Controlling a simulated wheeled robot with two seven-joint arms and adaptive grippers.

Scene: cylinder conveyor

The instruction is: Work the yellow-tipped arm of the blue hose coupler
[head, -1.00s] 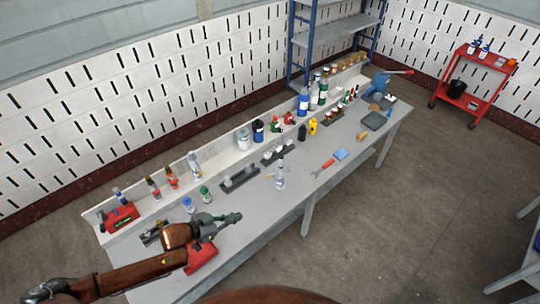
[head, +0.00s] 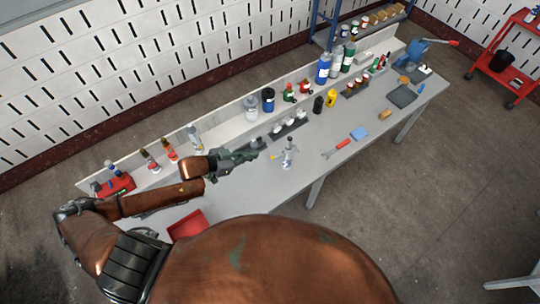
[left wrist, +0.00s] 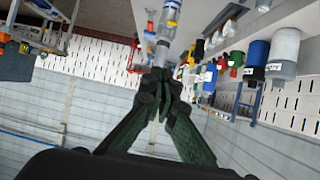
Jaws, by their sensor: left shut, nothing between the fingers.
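The hose coupler (head: 288,154) stands upright on the workbench, a slim pale piece with blue parts; a small yellow tip (head: 273,157) sticks out at its left. My right gripper is not in view.
A dark rack (head: 288,128) with white-topped pieces stands behind the coupler. A red wrench (head: 336,149) and a blue pad (head: 359,134) lie to its right. Bottles line the bench's back edge, including a blue one (head: 268,100). The bench (head: 262,191) is clear in front.

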